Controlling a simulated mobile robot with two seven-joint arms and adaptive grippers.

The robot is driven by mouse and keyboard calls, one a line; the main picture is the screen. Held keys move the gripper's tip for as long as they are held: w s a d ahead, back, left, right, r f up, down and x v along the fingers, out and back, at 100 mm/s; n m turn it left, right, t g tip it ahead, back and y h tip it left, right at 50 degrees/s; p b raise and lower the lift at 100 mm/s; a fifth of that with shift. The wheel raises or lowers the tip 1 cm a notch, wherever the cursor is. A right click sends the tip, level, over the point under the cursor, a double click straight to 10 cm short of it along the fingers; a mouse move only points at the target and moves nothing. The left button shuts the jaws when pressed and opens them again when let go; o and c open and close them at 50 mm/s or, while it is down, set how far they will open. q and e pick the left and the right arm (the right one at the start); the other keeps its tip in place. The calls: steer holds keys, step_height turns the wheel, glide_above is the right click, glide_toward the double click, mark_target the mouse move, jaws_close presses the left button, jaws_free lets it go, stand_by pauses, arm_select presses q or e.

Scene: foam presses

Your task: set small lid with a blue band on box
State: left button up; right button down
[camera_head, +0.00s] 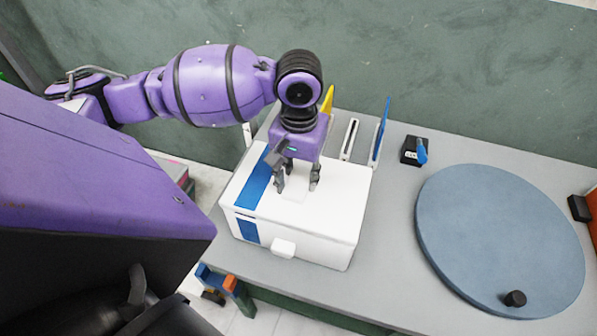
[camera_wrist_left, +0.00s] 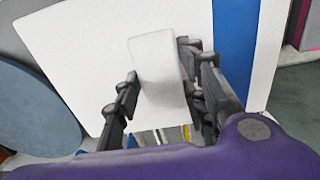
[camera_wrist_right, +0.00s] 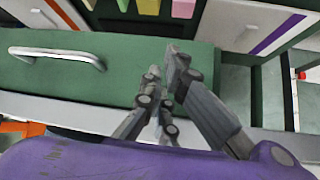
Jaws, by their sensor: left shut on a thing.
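The white lid with a blue band (camera_head: 340,185) lies flat over the white box (camera_head: 310,240) on the table. Its band runs on the left side, roughly in line with the blue band on the box's front. I cannot tell whether a thin gap is left between lid and box. My left gripper (camera_head: 298,184) points down at the lid's middle and is shut on its white block handle. In the left wrist view the handle (camera_wrist_left: 157,70) sits between the fingers. My right gripper (camera_wrist_right: 164,82) shows only in the right wrist view, fingers together and empty.
Right of the box are a black device with a blue lever (camera_head: 412,151) and a large blue-grey disc (camera_head: 495,240) with a black knob. Upright blue and yellow pieces stand behind the box. In the right wrist view, a green drawer (camera_wrist_right: 60,75) with a metal handle is close.

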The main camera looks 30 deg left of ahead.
arm_select(q)
steer(key=o, duration=1.1)
steer(key=shift+o, duration=0.2)
step_height(320, 180, up, 12)
